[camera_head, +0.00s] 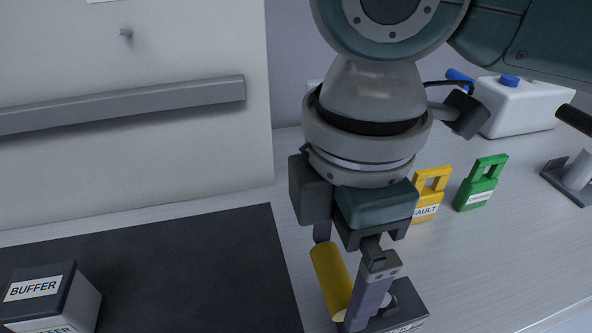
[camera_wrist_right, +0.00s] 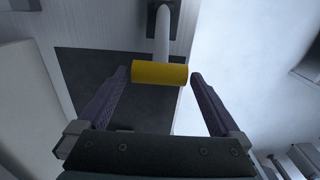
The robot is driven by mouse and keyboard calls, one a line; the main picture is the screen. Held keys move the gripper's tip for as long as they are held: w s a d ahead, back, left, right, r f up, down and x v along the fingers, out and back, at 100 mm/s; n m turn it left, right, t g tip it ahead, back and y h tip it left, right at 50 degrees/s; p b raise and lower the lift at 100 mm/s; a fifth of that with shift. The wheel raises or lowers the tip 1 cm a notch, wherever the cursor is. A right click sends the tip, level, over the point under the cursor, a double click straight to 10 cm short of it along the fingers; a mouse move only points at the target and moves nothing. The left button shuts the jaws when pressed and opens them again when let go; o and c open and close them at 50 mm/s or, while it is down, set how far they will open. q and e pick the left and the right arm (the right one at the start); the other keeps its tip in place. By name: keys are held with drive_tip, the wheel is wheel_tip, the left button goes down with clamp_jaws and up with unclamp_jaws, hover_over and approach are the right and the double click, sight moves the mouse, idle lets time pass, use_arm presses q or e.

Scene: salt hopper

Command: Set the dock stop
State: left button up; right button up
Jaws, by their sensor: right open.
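A lever with a yellow cylindrical grip (camera_head: 331,277) stands on a dark base (camera_head: 408,300) at the front of the bench; I take it for the dock stop. The base's label is too cut off to read. My right gripper (camera_head: 340,280) reaches down over the grip with its fingers apart. In the right wrist view the yellow grip (camera_wrist_right: 160,73) lies crosswise between the open fingertips (camera_wrist_right: 159,75), with a small gap on each side. A grey rod (camera_wrist_right: 162,38) joins it to the base. My left gripper is not in view.
A dark mat (camera_head: 200,260) bears a BUFFER block (camera_head: 80,295) at left. A yellow FAULT tag (camera_head: 430,195), a green tag (camera_head: 481,182), a white jug (camera_head: 525,105) and a black-handled lever (camera_head: 578,170) stand right. A pale cabinet with a grey bar (camera_head: 120,108) is behind.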

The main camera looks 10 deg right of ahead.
drive_tip(key=shift+f, duration=1.05)
drive_tip(key=shift+c, duration=0.2)
clamp_jaws()
